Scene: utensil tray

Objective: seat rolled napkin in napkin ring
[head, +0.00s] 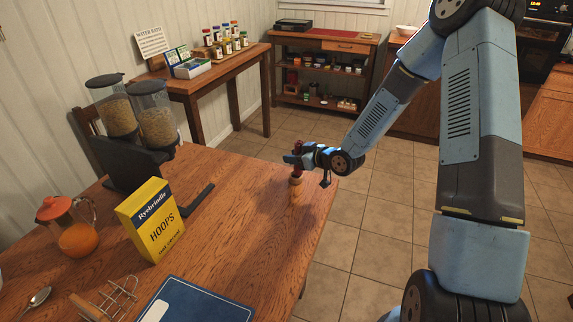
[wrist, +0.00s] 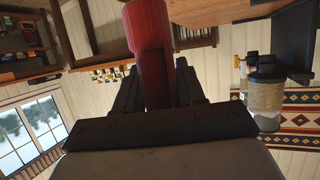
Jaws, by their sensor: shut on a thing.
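The rolled napkin is a dark red roll (head: 297,148) standing near upright in my gripper (head: 297,160), close to the table's far right corner. In the wrist view the red roll (wrist: 148,40) sits between my two dark fingers, which are shut on it. A small tan, wood-coloured cylinder, apparently the napkin ring (head: 296,188), stands on the table directly below my gripper. The lower end of the roll is at or just above the ring's top. My gripper partly hides this, so I cannot tell whether it is inside.
The wooden table (head: 235,215) is clear around the ring, with its right edge close by. A yellow cereal box (head: 152,222), a cereal dispenser (head: 150,120), an orange-filled jug (head: 75,232), a toast rack (head: 112,297) and a blue board (head: 195,302) stand or lie to the left and front.

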